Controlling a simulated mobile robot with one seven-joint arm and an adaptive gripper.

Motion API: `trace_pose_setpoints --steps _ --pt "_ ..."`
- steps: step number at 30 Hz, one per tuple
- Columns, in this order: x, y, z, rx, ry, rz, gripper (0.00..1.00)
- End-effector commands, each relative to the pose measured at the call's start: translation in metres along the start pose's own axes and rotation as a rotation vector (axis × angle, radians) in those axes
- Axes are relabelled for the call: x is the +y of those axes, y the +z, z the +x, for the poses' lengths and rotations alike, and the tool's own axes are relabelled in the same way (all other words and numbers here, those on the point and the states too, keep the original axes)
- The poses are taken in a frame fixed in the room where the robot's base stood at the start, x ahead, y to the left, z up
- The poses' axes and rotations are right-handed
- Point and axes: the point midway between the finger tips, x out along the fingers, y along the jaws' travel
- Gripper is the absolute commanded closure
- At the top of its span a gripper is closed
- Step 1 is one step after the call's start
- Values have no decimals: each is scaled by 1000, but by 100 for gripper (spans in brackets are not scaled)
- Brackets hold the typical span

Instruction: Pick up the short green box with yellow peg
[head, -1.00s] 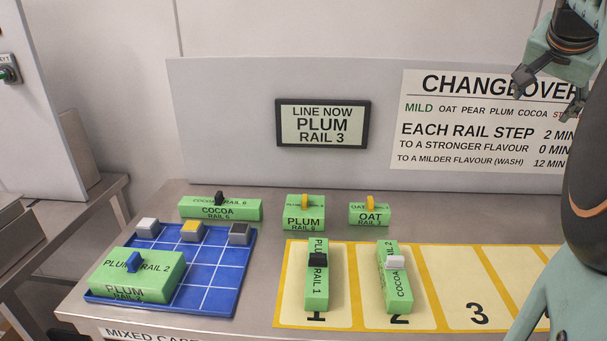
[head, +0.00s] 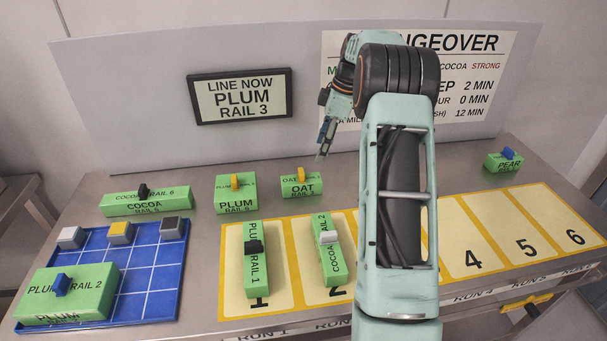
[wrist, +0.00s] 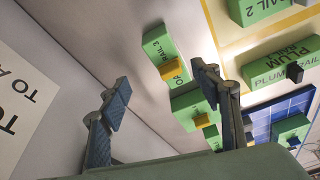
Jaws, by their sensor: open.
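Two green boxes with yellow pegs stand at the back of the counter. The OAT box (head: 301,189) is the smaller and lower one; the PLUM box (head: 236,199) to its left is taller. In the wrist view, the OAT box (wrist: 158,45) shows beyond the fingers and the PLUM box (wrist: 186,108) shows near the right finger. My gripper (head: 325,141) is open and empty, raised in front of the back panel, a little above and right of the OAT box. It also shows in the wrist view (wrist: 163,84), fingers spread, touching nothing I can see.
A long COCOA box (head: 146,204) with a black peg stands left of PLUM. A blue tray (head: 150,279) holds a green box and small cubes. Two boxes, PLUM (head: 258,272) and COCOA (head: 325,268), occupy yellow-framed lanes. A PEAR box (head: 503,162) stands far right.

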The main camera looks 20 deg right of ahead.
Motion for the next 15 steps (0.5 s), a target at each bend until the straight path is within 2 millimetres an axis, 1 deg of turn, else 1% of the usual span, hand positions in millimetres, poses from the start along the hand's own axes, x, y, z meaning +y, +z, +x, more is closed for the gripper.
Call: trace_pose_setpoints --steps 3,6,8,11,15 --pt "-5 -8 16 76 -54 -132 42" --pt "-8 -13 23 118 -75 -200 42" --pt "-10 -15 27 131 -82 -222 42" --pt "-11 -18 39 136 -85 -235 42" --pt "-14 -20 62 134 -85 -234 42"
